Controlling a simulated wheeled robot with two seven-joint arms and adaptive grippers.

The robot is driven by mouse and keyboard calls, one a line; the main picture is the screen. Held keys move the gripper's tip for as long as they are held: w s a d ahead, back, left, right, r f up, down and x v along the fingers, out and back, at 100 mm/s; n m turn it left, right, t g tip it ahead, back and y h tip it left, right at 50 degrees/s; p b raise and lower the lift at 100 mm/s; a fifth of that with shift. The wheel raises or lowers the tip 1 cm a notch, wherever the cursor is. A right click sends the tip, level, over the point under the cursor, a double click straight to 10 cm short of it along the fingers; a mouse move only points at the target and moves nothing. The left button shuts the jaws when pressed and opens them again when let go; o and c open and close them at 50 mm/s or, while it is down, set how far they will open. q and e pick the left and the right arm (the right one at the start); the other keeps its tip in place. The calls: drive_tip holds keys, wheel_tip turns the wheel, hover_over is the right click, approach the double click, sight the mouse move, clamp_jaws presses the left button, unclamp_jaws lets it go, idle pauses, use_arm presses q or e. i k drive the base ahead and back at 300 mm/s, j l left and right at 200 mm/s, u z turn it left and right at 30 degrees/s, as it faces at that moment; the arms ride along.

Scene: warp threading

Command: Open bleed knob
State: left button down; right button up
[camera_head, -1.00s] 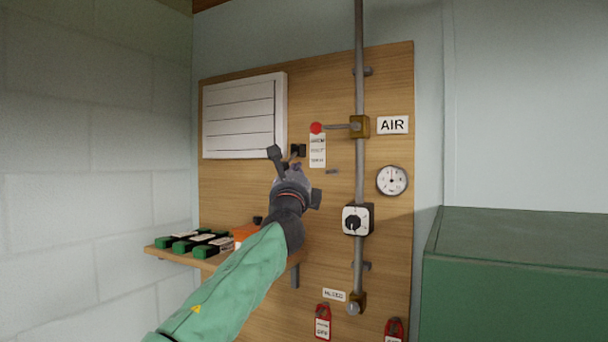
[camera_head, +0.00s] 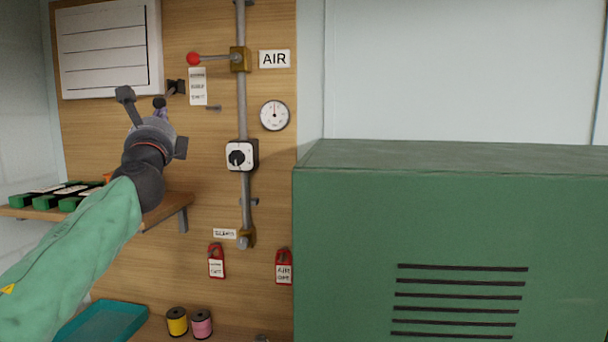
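The bleed knob (camera_head: 243,241) is a small grey knob on a brass fitting at the foot of the vertical grey pipe (camera_head: 242,110). A small white label (camera_head: 225,233), hard to read but apparently "BLEED", is just left of it. My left gripper (camera_head: 153,121) is in front of the board, up and left of the knob and well apart from it. Its fingers are spread. A small dark and purple thing shows between them, too unclear to name. My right gripper is not in view.
Along the pipe are a red-ended lever (camera_head: 194,59), a black rotary switch (camera_head: 238,157) and a gauge (camera_head: 274,115). Red tags (camera_head: 216,262) (camera_head: 283,267) hang below. A shelf (camera_head: 170,208) is at left, spools (camera_head: 177,321) and a teal tray (camera_head: 103,321) below, a green cabinet (camera_head: 450,230) at right.

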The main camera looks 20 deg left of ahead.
sight(242, 242)
drive_tip(key=k, duration=1)
